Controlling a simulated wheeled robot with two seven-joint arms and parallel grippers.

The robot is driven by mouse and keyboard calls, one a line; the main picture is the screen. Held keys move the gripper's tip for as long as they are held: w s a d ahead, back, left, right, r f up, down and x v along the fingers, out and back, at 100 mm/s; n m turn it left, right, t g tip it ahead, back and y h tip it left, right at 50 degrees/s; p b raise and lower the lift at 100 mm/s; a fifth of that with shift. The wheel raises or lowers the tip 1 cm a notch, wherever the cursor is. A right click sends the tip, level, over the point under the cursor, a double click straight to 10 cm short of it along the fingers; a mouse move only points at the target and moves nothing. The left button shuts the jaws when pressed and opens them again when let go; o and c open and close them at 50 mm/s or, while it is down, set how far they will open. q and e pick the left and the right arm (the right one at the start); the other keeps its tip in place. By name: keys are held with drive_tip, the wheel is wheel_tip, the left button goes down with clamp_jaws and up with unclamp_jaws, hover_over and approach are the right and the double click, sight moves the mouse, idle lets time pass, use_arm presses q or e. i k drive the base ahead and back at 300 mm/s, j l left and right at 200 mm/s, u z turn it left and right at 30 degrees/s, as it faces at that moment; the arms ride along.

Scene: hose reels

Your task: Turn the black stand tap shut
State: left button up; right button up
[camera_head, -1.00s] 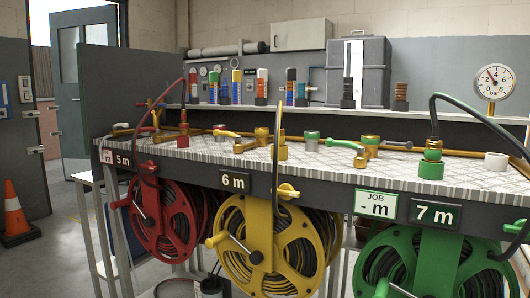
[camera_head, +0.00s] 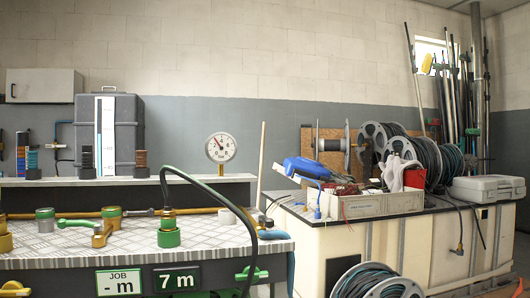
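I cannot make out a tap that is clearly the black stand tap. On the bench (camera_head: 40,262) at the left, a tap with a green lever (camera_head: 76,223) lies near a brass fitting (camera_head: 102,236). A dark grey lever (camera_head: 140,212) shows on the brass pipe (camera_head: 196,210) behind. A green and brass coupling (camera_head: 167,236) stands at the front with a black hose (camera_head: 215,196) arching from it. A green-handled tap (camera_head: 250,273) sits below the bench's front edge. Neither of my grippers is in view.
At right, a cluttered workbench (camera_head: 345,225) carries hose reels (camera_head: 415,155), a blue tool (camera_head: 306,168) and a grey case (camera_head: 485,188). Poles lean behind.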

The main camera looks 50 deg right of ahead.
sight(269, 223)
drive_tip(key=z, duration=1.45)
